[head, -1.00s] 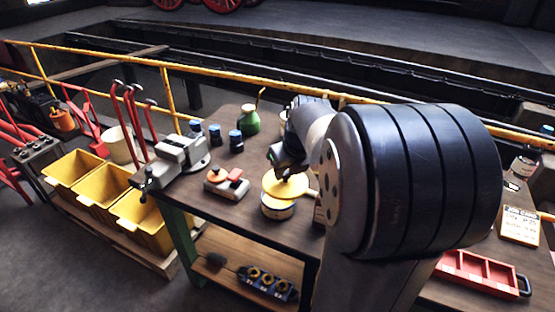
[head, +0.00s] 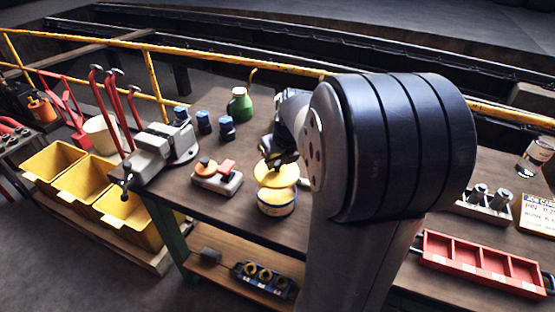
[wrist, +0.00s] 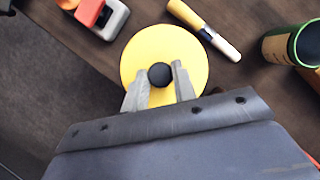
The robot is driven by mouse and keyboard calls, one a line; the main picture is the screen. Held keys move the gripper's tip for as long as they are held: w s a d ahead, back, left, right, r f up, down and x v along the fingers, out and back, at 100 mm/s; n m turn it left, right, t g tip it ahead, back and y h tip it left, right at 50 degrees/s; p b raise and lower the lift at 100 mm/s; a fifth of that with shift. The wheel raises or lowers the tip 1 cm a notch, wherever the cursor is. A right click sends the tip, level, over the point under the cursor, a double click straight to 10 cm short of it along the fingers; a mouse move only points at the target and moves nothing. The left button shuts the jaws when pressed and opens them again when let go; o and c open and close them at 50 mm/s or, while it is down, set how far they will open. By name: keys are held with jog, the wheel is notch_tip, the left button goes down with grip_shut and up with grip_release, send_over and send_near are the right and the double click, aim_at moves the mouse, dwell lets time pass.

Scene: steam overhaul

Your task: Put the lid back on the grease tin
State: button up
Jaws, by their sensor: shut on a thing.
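The yellow lid (head: 275,174) with a black knob (wrist: 160,74) is held by my gripper (wrist: 158,80), whose two fingers close on the knob from either side. In the head view my gripper (head: 277,155) points down at the lid. The grease tin (head: 277,203), a round tin with a pale label band and yellow showing at its top, stands on the bench directly below the lid. The lid appears just above or on the tin's far rim; I cannot tell whether they touch. In the wrist view the lid hides the tin.
A block with orange and red parts (head: 217,177) sits left of the tin. A vise (head: 160,150), blue-capped jars (head: 226,128) and a green can (head: 240,105) stand farther back. A yellow-and-white marker-like tool (wrist: 204,30) lies near the lid. A red tray (head: 480,262) is at right.

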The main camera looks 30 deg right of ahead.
aim_at(278, 172)
notch_tip(278, 172, down, 4)
jog(key=b, duration=0.4)
jog(key=shift+f, duration=0.1)
jog(key=shift+f+b, duration=0.3)
jog(key=shift+f, duration=0.55)
jog(key=shift+r+p, duration=0.1)
jog(key=shift+p, duration=0.4)
dwell(0.4)
jog(key=shift+f+p, duration=0.2)
jog(key=shift+p, duration=0.2)
dwell(1.3)
jog(key=o, duration=1.5)
jog(key=shift+o, duration=0.2)
jog(key=shift+r, duration=0.1)
